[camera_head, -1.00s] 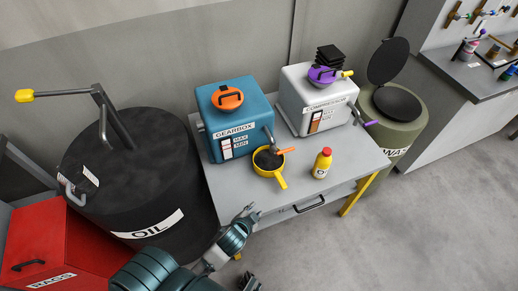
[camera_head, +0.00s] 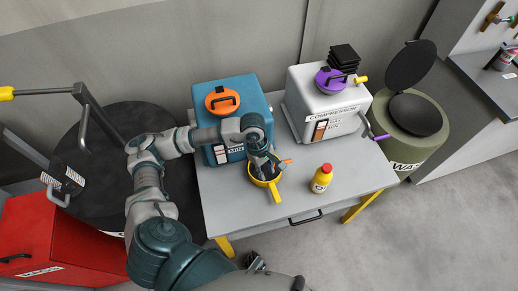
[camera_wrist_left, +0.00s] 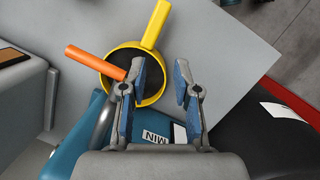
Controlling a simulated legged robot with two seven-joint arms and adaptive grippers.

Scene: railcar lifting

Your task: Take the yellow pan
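The yellow pan (camera_head: 275,194) sits on the table under the front of the blue gearbox (camera_head: 256,103), its handle pointing to the table's front. In the left wrist view the pan (camera_wrist_left: 156,22) has a dark inside, and its handle points up. My left gripper (camera_head: 268,170) is over the pan. In the left wrist view the gripper (camera_wrist_left: 161,68) is open and empty; one finger overlaps the pan's rim and the other is beside it. I cannot tell if they touch. What seems my right gripper (camera_head: 254,262) shows partly at the bottom, its state unclear.
An orange handle (camera_wrist_left: 88,59) crosses over the pan. A yellow bottle with a red cap (camera_head: 321,178) stands to its right. The white compressor (camera_head: 305,85) is behind right, the olive waste bin (camera_head: 430,145) farther right, the black oil drum (camera_head: 100,215) left.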

